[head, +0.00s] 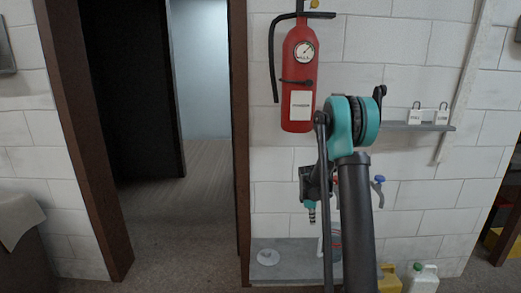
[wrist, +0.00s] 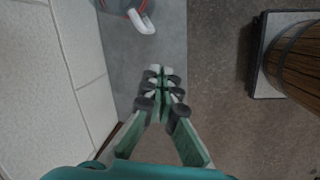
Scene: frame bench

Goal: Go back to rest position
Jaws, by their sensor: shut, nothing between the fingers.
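My gripper (wrist: 161,76) points down in the wrist view, with its green and dark fingers together and nothing between them. In the head view my gripper (head: 312,217) hangs below my arm, in front of the white wall and above a low grey slab (head: 284,272). In the wrist view it is over the border of the grey slab (wrist: 140,57) and the brown floor, apart from other things. My arm link hides part of the wall and slab in the head view.
A red fire extinguisher (head: 299,75) hangs on the wall. A shelf (head: 415,127) holds white padlocks. Yellow (head: 389,281) and white (head: 423,278) jugs stand right. A wooden barrel (wrist: 300,62) stands right in the wrist view. A doorway opens left.

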